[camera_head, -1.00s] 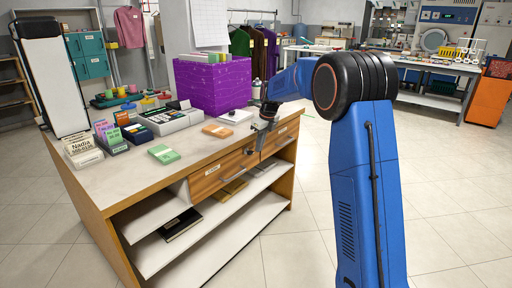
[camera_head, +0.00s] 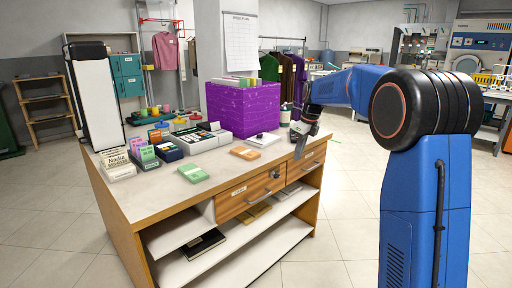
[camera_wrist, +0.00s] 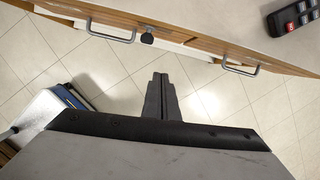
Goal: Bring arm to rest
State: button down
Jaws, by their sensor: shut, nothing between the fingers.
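My blue arm rises at the right of the head view and reaches left toward the counter. My gripper (camera_head: 298,151) hangs at the counter's right front edge, in front of the drawer fronts. In the wrist view my gripper (camera_wrist: 160,78) has its two dark fingers together, with nothing between them. The fingers point past the drawer front, with tiled floor behind them. From these views I cannot tell the exact gap between gripper and counter.
The wooden counter (camera_head: 140,211) carries a purple box (camera_head: 243,109), a green pad (camera_head: 193,173) and an orange pad (camera_head: 244,153). Drawer handles (camera_wrist: 240,68) and a dark knob (camera_wrist: 147,38) stick out near my gripper. Floor (camera_head: 347,238) right of the counter is clear.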

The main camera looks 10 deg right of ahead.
jog(key=s+a+r+n+t+h, duration=0.15)
jog(key=s+n, duration=0.55)
jog(key=s, duration=0.7)
jog(key=s+r+n+y, duration=0.15)
jog(key=s+n, duration=0.55)
jog(key=s, duration=0.7)
jog(key=s+f+n, duration=0.3)
jog(key=s+n, duration=0.1)
jog(key=s, duration=0.3)
jog(key=s+f+n+h, duration=0.1)
jog(key=s+f+n, duration=0.3)
jog(key=s, duration=0.4)
jog(key=s+f+n, duration=0.3)
jog(key=s+n, duration=0.2)
jog(key=s, duration=0.2)
jog(key=shift+s+d+f+n+t+h, duration=0.2)
jog(key=shift+s+d+n+t+h, duration=0.1)
jog(key=shift+s+t, duration=0.15)
jog(key=c, duration=2.5)
grip_release()
